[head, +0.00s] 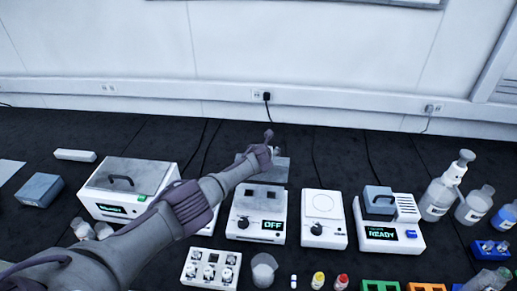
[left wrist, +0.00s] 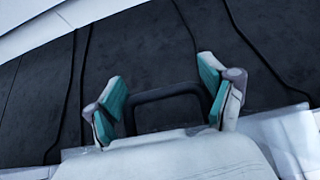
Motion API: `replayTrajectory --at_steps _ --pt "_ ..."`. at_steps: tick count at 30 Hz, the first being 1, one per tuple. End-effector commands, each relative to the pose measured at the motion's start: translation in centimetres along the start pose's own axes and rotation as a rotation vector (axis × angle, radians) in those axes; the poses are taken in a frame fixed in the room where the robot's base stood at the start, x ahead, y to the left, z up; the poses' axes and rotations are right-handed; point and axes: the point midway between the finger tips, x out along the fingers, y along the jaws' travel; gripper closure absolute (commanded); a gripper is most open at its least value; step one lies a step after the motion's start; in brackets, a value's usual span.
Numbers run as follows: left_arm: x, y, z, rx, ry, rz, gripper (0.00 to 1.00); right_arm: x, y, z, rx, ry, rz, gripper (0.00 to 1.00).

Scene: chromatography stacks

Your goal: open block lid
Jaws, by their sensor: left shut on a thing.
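The white dry block heater (head: 243,222) with an "OFF" display stands in the middle of the bench, and dark square wells show on its uncovered top. Its grey lid (head: 277,172) is raised at the back of the heater, tilted up off the wells. My left gripper (head: 268,147) is above and behind the heater, its arm reaching in from the lower left. In the left wrist view, the gripper's teal pads (left wrist: 163,95) are on both sides of the lid's dark handle (left wrist: 165,93), holding it. My right gripper is in neither view.
A wide white bath with a handled lid (head: 130,175) is left of the heater. A round-plate device (head: 323,205) and a "READY" device (head: 405,238) stand to the right. Cables run behind.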

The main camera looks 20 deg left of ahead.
Motion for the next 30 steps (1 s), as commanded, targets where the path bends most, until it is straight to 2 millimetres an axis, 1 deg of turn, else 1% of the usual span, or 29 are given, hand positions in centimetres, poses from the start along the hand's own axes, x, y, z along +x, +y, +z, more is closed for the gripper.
replayTrajectory --at_steps 1,6,29,30 --pt "0.15 -0.03 -0.9 0.0 0.024 0.008 0.8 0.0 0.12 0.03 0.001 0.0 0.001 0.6" --pt "0.3 -0.48 -1.26 0.0 0.054 0.009 0.8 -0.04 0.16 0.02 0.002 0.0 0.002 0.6" --pt "0.42 -0.83 -1.57 0.001 0.079 0.01 0.8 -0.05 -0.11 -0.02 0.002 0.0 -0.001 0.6" --pt "0.42 -0.84 -1.57 0.001 0.078 0.01 0.11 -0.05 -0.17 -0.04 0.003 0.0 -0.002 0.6"
